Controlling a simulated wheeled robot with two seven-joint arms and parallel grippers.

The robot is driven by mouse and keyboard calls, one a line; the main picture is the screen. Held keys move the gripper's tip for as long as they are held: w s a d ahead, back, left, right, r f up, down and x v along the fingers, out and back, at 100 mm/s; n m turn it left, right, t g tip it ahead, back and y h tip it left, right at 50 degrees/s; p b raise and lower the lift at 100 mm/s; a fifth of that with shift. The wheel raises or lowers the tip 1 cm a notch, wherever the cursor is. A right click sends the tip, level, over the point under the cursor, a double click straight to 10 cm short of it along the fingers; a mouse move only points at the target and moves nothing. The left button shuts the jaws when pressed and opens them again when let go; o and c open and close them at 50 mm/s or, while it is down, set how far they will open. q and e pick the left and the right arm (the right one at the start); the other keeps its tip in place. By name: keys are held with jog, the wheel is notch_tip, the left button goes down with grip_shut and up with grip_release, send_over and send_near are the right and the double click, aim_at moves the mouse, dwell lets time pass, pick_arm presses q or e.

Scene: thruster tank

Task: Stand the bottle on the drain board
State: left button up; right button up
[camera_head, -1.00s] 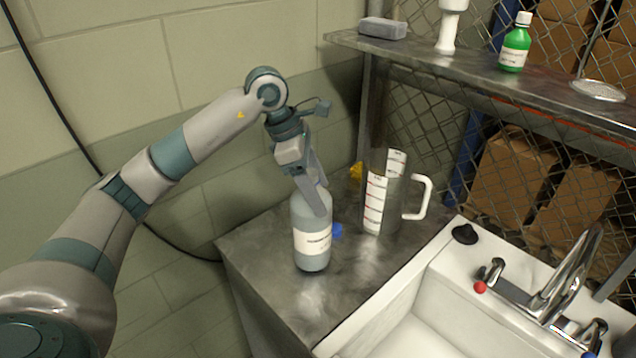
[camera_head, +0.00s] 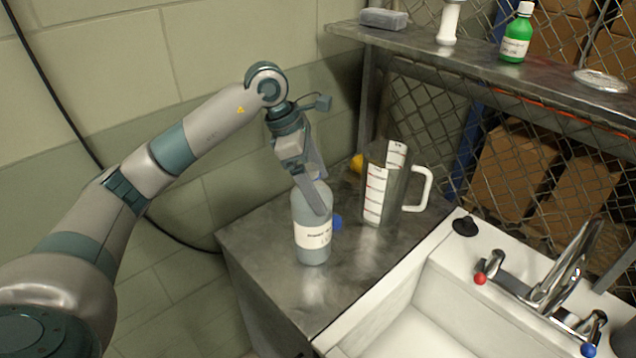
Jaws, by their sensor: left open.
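The bottle (camera_head: 311,236), grey with a white label, stands upright on the metal drain board (camera_head: 262,243), left of the sink. My left gripper (camera_head: 318,203) reaches down from above around the upper part of the bottle. Its jaws are open, with one finger in front of the bottle's shoulder, so the neck is partly hidden. I cannot tell whether a finger touches the bottle. My right gripper is not in view.
A clear measuring jug (camera_head: 388,188) with a white handle stands just right of the bottle. A blue object (camera_head: 337,222) and a yellow object (camera_head: 357,163) lie close by. The white sink (camera_head: 400,318) with its faucet (camera_head: 570,265) is at right. A shelf (camera_head: 480,66) runs above.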

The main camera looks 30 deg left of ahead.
aim_at(310, 167)
pick_arm(q)
jog(key=shift+r, duration=0.1)
jog(key=b+v, duration=0.2)
jog(key=v, duration=0.5)
jog(key=shift+a+r, duration=0.1)
jog(key=shift+b+v, duration=0.45)
jog(key=shift+v, duration=1.9)
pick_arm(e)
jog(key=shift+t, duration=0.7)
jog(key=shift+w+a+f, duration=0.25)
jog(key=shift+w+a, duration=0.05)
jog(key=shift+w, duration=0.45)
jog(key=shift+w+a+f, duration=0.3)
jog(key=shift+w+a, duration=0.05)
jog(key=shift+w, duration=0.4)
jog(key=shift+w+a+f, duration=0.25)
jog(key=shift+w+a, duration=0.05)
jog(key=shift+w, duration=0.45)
